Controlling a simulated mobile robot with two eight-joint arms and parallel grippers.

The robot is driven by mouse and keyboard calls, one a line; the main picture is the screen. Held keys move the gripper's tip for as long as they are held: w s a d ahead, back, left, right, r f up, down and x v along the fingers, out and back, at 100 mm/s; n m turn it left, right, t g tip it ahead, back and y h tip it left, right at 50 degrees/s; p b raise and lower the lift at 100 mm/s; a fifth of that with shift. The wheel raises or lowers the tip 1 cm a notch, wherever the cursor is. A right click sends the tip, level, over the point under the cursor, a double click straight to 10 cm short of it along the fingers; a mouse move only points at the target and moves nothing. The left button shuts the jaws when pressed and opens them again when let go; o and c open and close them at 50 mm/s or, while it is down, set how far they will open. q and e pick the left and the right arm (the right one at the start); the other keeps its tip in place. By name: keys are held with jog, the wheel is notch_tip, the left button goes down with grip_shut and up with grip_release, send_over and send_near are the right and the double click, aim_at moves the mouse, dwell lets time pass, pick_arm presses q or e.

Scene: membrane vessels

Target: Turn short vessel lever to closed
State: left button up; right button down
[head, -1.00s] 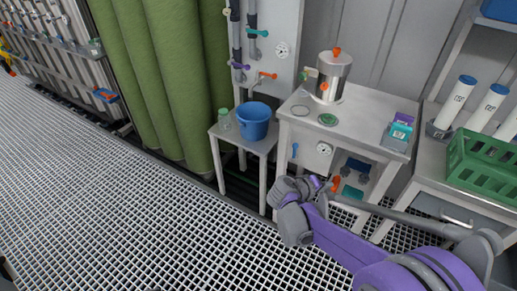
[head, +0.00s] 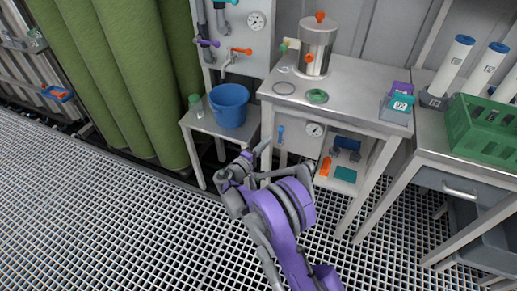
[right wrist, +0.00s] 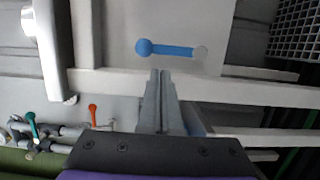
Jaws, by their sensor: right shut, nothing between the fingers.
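A blue lever (head: 281,134) sits on the white panel below the table top. It hangs upright in the head view and lies sideways in the right wrist view (right wrist: 170,49), just beyond my fingertips. The short steel vessel (head: 317,46) stands on the table, with an orange knob on its lid and an orange handle (head: 309,58) low on its side. My right gripper (head: 268,147) is shut and empty, close to the table's left front leg. In the right wrist view, its fingers (right wrist: 160,75) point toward the blue lever, apart from it. My left gripper is out of view.
A blue bucket (head: 229,106) stands on a low side table at left. A green crate (head: 488,125) and white tubes are at right. The grating floor (head: 120,230) is open at left.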

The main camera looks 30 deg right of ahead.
aim_at(281, 134)
jog(key=shift+x, duration=2.05)
jog(key=shift+s+d+r+m+y, duration=0.25)
jog(key=shift+s+d+m+y, duration=0.1)
jog(key=shift+m, duration=0.55)
jog(key=shift+s+d+r+m+p, duration=0.15)
jog(key=shift+s+d+m+p, duration=0.35)
jog(key=shift+m, duration=0.6)
jog(key=s+m+y, duration=0.1)
jog(key=m, duration=0.1)
jog(key=s+d+m+p, duration=0.1)
jog(key=shift+d+m+y, duration=0.25)
jog(key=shift+m+y, duration=0.1)
jog(key=shift+m, duration=0.05)
jog(key=m, duration=0.1)
jog(key=s+d+f+m, duration=0.1)
jog(key=m+t+y, duration=0.1)
jog(key=shift+s+d+f+m, duration=0.25)
jog(key=shift+s+f+m, duration=0.1)
jog(key=shift+f+m, duration=0.05)
jog(key=m, duration=0.1)
jog(key=s+f+m+y, duration=0.1)
jog(key=shift+d+f+m+t, duration=0.3)
jog(key=shift+d+t, duration=0.05)
jog(key=shift+t, duration=0.05)
jog(key=shift+d+f, duration=0.1)
jog(key=shift+f, duration=0.1)
jog(key=shift+s+f, duration=0.1)
